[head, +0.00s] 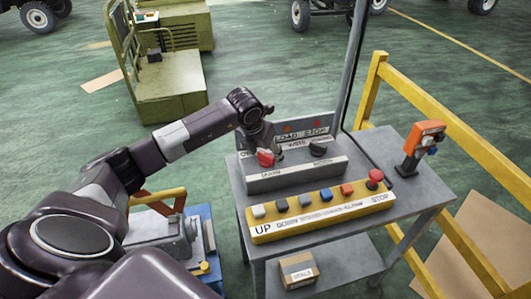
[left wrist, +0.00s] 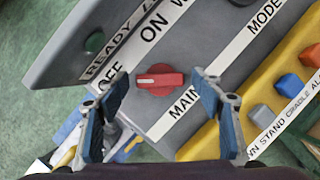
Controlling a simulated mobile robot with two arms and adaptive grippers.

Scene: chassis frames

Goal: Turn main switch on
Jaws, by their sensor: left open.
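The main switch is a red rotary knob with a white pointer mark (left wrist: 160,80) on a grey panel, above the label MAIN. In the left wrist view its mark points left, towards the OFF side of the OFF/ON strip (left wrist: 130,55). In the head view the red knob (head: 265,158) shows just below my left gripper (head: 266,143). My left gripper is open, and in the wrist view its fingers stand on either side of the knob with gaps. I cannot tell how far above the panel the fingertips are. My right gripper is not in view.
A black knob (head: 318,149) sits right of the main switch. A yellow button box (head: 322,217) with a red stop button (head: 375,176) lies in front. An orange device (head: 425,139) stands at the table's right. A grey post (head: 352,60) and yellow railing (head: 455,140) are behind.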

